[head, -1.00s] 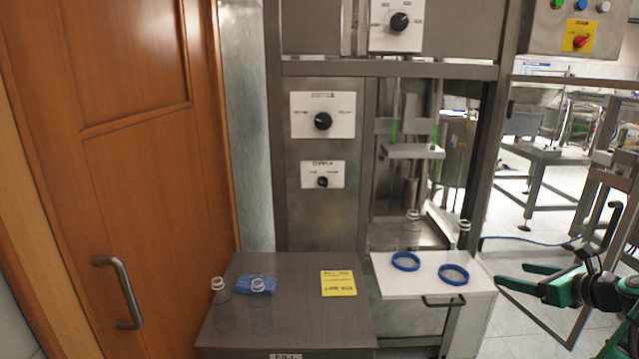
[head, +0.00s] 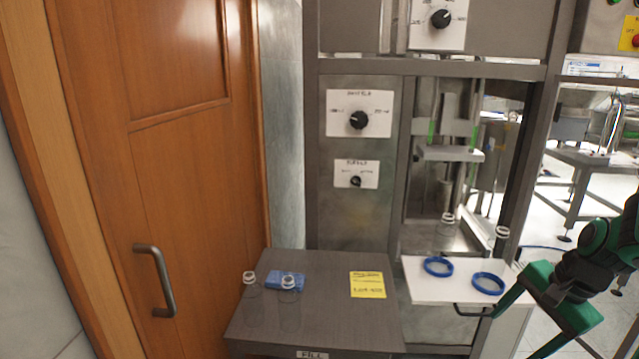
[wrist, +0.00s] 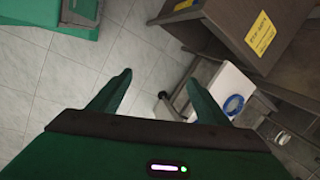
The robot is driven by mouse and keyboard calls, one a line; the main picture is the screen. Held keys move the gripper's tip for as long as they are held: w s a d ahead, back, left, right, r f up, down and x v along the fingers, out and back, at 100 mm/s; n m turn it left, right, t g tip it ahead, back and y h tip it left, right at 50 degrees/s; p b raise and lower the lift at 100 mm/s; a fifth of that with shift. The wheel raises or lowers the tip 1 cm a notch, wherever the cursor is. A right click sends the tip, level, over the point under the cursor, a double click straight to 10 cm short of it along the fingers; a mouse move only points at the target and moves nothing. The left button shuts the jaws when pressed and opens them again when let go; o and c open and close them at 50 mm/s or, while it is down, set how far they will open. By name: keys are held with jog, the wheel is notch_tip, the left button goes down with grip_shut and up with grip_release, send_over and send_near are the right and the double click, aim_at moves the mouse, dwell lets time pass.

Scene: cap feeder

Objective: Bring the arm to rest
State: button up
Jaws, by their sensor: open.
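My gripper (head: 516,335) is at the lower right of the head view. Its green fingers are spread and point down and to the left, with nothing between them. In the picture its upper finger overlaps the front right edge of the white shelf (head: 425,285); I cannot tell whether they touch. In the wrist view my gripper (wrist: 160,78) is open and empty over the tiled floor. The white shelf also shows right of the fingers in the wrist view (wrist: 222,82).
Two blue rings (head: 438,267) (head: 488,283) lie on the shelf. A wooden door (head: 190,190) stands at left. Tiled floor (wrist: 45,85) is open at left in the wrist view.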

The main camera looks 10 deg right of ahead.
jog(key=s+a+r+n+g, duration=0.1)
jog(key=s+a+r+n, duration=0.1)
jog(key=s+n, duration=0.2)
jog(key=s+a+r+n+g+h, duration=0.1)
jog(key=s+a+r+n+g, duration=0.1)
jog(key=s+n, duration=0.3)
jog(key=s+a+r, duration=0.1)
jog(key=s, duration=0.2)
jog(key=shift+r+n, duration=0.25)
jog(key=shift+n, duration=0.05)
jog(key=shift+a, duration=0.1)
jog(key=shift+w+f+h, duration=0.25)
jog(key=shift+w+h, duration=0.05)
jog(key=shift+w, duration=0.35)
